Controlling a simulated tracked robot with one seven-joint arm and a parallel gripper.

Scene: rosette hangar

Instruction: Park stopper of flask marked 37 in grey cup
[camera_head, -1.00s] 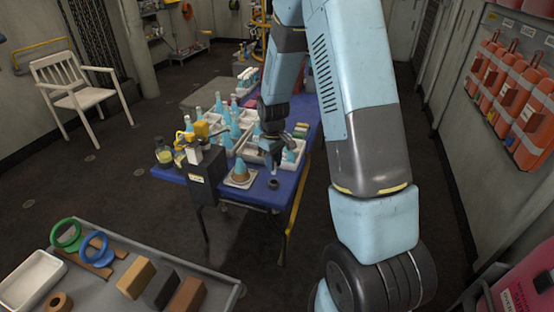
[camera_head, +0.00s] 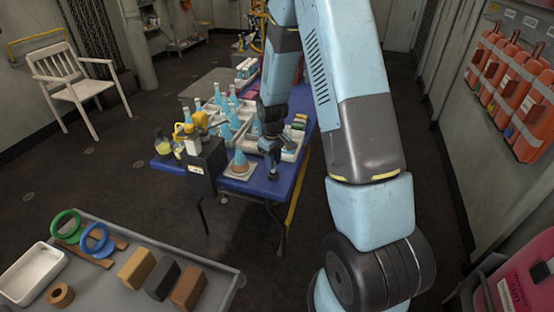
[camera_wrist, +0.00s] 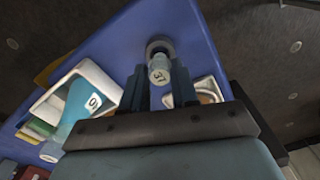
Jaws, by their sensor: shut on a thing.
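In the head view my gripper (camera_head: 273,168) points down over the blue table's (camera_head: 262,188) front part, and the cup is a small dark shape there. A blue conical flask (camera_head: 240,163) stands on a pale square stand left of the gripper; its marking is not readable.
White trays (camera_head: 291,154) with blue flasks stand close behind my gripper. In the wrist view a labelled flask (camera_wrist: 84,104) lies to the left. A dark box (camera_head: 207,170) stands at the table's left front. A grey bench (camera_head: 205,275) with blocks and rings is nearer.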

